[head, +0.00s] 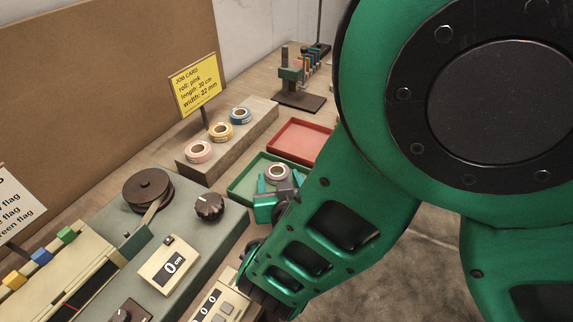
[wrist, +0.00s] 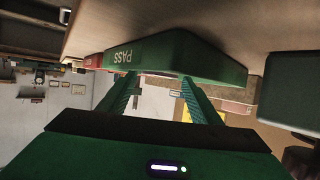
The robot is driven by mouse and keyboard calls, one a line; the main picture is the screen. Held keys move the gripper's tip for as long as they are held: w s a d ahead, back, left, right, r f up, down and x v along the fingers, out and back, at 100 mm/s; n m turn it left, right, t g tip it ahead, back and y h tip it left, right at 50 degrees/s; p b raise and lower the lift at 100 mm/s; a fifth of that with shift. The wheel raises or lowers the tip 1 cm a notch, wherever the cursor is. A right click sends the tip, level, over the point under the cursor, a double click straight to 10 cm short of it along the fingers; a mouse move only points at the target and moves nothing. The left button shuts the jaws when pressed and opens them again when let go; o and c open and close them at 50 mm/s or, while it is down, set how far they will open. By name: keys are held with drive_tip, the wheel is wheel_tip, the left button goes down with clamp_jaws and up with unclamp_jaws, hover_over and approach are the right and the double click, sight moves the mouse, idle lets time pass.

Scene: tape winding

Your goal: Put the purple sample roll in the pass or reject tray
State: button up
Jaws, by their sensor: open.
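The purple sample roll (head: 268,174), a pale lilac ring, shows at the green tray (head: 238,189) in the head view. It appears to lie in this tray, close to my fingertips; exact contact is unclear. My gripper (head: 279,182) is open at the near side of the tray, with a finger on either side of the roll's near edge. In the wrist view, my gripper (wrist: 160,80) has its fingers apart, reaching toward the green tray marked PASS (wrist: 165,52). The roll is hidden there. The red tray (head: 299,143) is behind the green one and looks empty.
A wooden block (head: 188,170) left of the trays holds pink, yellow and blue rolls. A yellow job card (head: 195,85) stands behind it. The grey winding machine (head: 215,235) with a knob (head: 209,206) is at the near left. A small rack (head: 300,95) stands farther back.

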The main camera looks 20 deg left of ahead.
drive_tip(key=v, duration=0.8)
drive_tip(key=shift+s+d+r, duration=0.1)
drive_tip(key=shift+s+r, duration=0.05)
drive_tip(key=shift+s, duration=0.1)
drive_tip(key=shift+d+r, duration=0.1)
drive_tip(key=shift+d, duration=0.1)
drive_tip(key=w+d+r+m+h, duration=0.2)
drive_tip(key=w+d+m+h, duration=0.4)
drive_tip(key=w+d, duration=1)
drive_tip(key=s+d+m+g+h, duration=0.2)
drive_tip(key=d+m+g+h, duration=0.3)
drive_tip(key=d, duration=2.4)
drive_tip(key=s+d+r+g, duration=0.2)
drive_tip(key=s+d+g, duration=0.3)
drive_tip(key=d, duration=0.4)
drive_tip(key=s+d+r+m+y, duration=0.1)
drive_tip(key=s+d+y, duration=0.1)
drive_tip(key=s, duration=0.6)
drive_tip(key=s+d+r+m+g+y, duration=0.1)
drive_tip(key=s+d+r, duration=0.1)
drive_tip(key=s, duration=0.7)
drive_tip(key=shift+d+r+y, duration=0.2)
drive_tip(key=shift+d+y, duration=0.15)
drive_tip(key=shift+y, duration=0.05)
drive_tip(key=shift+s, duration=0.1)
